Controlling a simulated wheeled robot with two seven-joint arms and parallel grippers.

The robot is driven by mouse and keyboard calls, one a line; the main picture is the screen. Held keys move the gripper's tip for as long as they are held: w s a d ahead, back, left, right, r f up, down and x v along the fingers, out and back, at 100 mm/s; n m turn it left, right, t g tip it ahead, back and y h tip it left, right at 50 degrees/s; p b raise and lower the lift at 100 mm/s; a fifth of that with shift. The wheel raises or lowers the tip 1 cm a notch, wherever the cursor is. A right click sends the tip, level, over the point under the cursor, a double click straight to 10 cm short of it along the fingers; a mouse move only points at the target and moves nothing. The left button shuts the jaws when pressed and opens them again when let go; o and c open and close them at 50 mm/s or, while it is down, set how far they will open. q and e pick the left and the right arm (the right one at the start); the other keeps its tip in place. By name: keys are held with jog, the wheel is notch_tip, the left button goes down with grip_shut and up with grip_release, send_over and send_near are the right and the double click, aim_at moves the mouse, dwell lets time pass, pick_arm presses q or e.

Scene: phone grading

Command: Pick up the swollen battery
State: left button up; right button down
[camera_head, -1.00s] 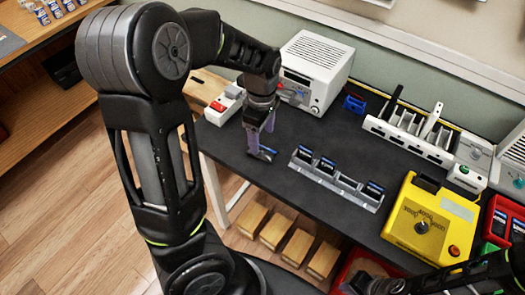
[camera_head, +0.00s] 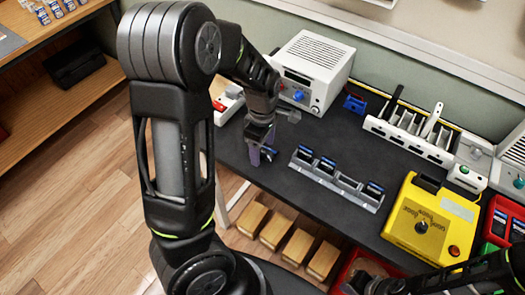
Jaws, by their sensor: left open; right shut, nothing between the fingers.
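A grey rack (camera_head: 333,185) on the dark table holds several dark batteries with blue ends, among them one at its left end (camera_head: 304,154) and one at its right end (camera_head: 374,189). A separate dark, blue-marked battery (camera_head: 268,154) lies left of the rack, partly hidden by my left gripper (camera_head: 261,153). That gripper is open, pointing down, with its fingers at this battery; I cannot tell whether they touch it. I cannot tell from its shape which battery is swollen. My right gripper (camera_head: 362,284) is shut and empty at the bottom right, near a red bin.
A white box-shaped device (camera_head: 316,70) stands behind my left gripper. A white slotted holder (camera_head: 408,140) is at the back, and a yellow device (camera_head: 430,222) is on the right. The red bin (camera_head: 350,265) is below the front edge. Dark tabletop beyond the rack is clear.

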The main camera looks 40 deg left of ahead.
pick_arm(q)
jog(key=shift+c, duration=0.5)
jog(key=c, duration=1.4)
